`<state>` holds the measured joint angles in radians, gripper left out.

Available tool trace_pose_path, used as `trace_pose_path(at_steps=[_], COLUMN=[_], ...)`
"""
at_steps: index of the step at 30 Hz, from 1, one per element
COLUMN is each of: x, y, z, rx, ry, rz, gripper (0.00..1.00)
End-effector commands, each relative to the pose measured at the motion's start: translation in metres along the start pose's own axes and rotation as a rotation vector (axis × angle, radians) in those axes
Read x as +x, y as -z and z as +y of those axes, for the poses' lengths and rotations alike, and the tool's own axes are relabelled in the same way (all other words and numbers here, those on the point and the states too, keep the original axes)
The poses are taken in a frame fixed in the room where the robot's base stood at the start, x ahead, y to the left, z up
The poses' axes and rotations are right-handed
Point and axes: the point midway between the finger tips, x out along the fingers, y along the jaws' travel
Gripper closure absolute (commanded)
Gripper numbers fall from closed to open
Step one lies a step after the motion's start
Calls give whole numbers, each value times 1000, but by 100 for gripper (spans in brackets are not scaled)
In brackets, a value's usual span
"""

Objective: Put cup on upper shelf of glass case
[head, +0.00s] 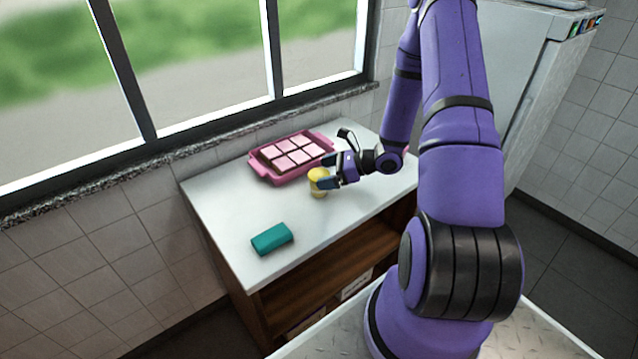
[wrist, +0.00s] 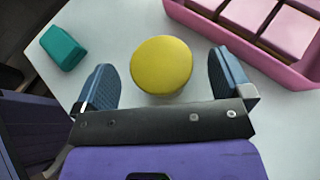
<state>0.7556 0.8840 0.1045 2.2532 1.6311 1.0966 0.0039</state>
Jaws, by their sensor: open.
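A yellow cup (head: 318,181) stands on the white counter (head: 222,205), beside the pink tray. In the wrist view the cup (wrist: 161,64) shows as a round yellow top between the two blue fingers. My gripper (head: 328,172) is open at the cup, one finger to each side; the wrist view shows the gripper (wrist: 162,70) with gaps between the cup and both fingers. I see no glass case in either view.
A pink tray (head: 262,172) with pink square pieces lies behind the cup. A teal block (head: 271,239) lies near the counter's front left. Open wooden shelving (head: 330,268) is under the counter. A white fridge-like cabinet (head: 520,75) stands at right.

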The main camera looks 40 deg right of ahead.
Motion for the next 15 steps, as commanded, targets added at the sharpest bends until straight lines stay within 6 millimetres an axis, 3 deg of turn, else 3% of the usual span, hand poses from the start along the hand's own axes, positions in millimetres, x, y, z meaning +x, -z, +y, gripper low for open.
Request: trace_pose_path(at_steps=[6, 15], x=[26, 30], y=[0, 0], z=[0, 0], rx=[-1, -2], ry=[-1, 0], rz=[-1, 0], gripper=[2, 2])
